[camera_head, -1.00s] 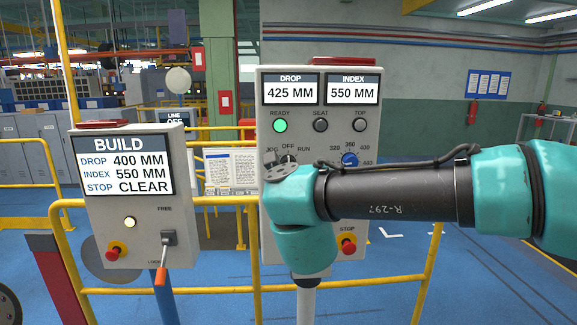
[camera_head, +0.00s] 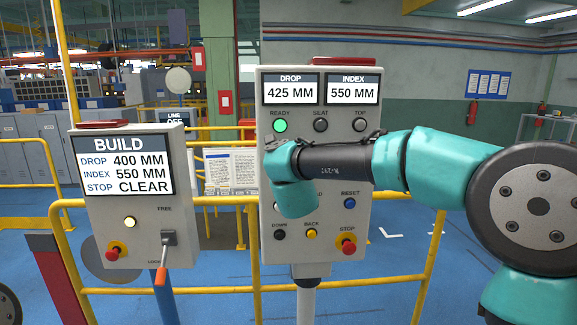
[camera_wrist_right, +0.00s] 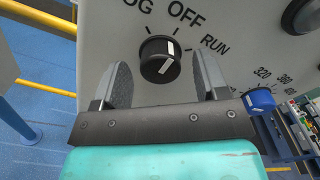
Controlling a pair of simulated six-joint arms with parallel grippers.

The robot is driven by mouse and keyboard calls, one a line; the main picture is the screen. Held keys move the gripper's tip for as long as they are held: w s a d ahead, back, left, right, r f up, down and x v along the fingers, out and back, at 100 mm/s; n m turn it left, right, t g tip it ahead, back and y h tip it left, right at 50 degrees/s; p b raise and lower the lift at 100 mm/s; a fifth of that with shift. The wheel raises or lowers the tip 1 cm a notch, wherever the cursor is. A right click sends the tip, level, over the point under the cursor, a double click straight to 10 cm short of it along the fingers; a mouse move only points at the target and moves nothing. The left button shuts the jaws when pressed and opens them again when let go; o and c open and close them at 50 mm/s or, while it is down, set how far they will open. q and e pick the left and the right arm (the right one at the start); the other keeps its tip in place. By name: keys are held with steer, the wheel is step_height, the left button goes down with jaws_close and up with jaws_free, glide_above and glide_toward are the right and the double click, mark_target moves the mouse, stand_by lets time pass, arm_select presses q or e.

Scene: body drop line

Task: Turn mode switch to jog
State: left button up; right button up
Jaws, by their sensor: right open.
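The mode switch is a black knob (camera_wrist_right: 158,58) with a white pointer mark, on the grey control panel (camera_head: 318,262). In the right wrist view its labels read JOG, partly cut off, then OFF and RUN, and the pointer mark lines up roughly with OFF. My right gripper (camera_wrist_right: 162,72) is open, with one finger on each side of the knob. I cannot tell whether the fingers touch it. In the head view, my right wrist hides the knob and the fingers. My left gripper is in neither current view.
A blue dial (camera_wrist_right: 259,100) sits to the right of the knob. A red stop button (camera_head: 348,247) and small buttons are lower on the panel. The BUILD panel (camera_head: 125,218) stands at left with a lever (camera_head: 163,262). Yellow rails (camera_head: 200,291) cross between.

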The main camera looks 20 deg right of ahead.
steer(key=shift+w+d, duration=0.15)
steer(key=shift+w, duration=0.45)
steer(key=c, duration=0.9)
steer(key=shift+n, duration=0.5)
steer(key=n, duration=0.9)
